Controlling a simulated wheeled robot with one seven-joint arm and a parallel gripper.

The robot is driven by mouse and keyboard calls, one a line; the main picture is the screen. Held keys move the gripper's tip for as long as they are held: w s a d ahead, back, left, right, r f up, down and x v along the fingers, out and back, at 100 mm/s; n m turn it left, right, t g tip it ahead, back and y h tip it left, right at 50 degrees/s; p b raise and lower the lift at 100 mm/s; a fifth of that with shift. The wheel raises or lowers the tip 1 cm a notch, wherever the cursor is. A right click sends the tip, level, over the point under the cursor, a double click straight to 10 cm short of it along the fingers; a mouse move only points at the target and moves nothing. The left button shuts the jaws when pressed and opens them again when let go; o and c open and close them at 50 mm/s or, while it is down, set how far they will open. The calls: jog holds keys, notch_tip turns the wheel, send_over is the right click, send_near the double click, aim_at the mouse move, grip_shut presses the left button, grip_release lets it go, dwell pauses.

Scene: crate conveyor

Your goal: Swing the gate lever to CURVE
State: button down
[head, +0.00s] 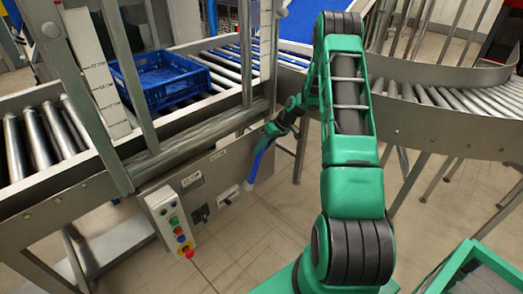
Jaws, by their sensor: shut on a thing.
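The gate lever (259,163) is a blue bar on the front of the conveyor frame. It leans up and to the right from a white plate (229,195) low on the panel. My gripper (269,132) is shut on the upper end of the lever. The fingers are small and dark here and partly hide that end. Small labels on the panel are too small to read, so I cannot tell which position is marked CURVE.
A blue crate (160,82) sits on the roller conveyor (40,140) behind a metal frame. A control box (172,220) with coloured buttons hangs at the front. A curved roller conveyor (440,97) runs at the right. A green crate (470,262) stands lower right.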

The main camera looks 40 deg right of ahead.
jog(key=shift+d, duration=0.1)
jog(key=c, duration=1.4)
grip_release()
jog(key=shift+w, duration=0.1)
jog(key=shift+r, duration=0.1)
jog(key=shift+r, duration=0.35)
jog(key=r, duration=0.2)
jog(key=a+r, duration=0.1)
jog(key=r, duration=0.1)
jog(key=shift+a, duration=0.2)
jog(key=s+a+r, duration=0.1)
jog(key=a+r, duration=0.1)
jog(key=a, duration=0.1)
jog(key=a+r, duration=0.2)
jog(key=a, duration=0.1)
jog(key=s+a+r, duration=0.1)
jog(key=a+r, duration=0.1)
jog(key=a, duration=0.2)
jog(key=shift+s, duration=0.35)
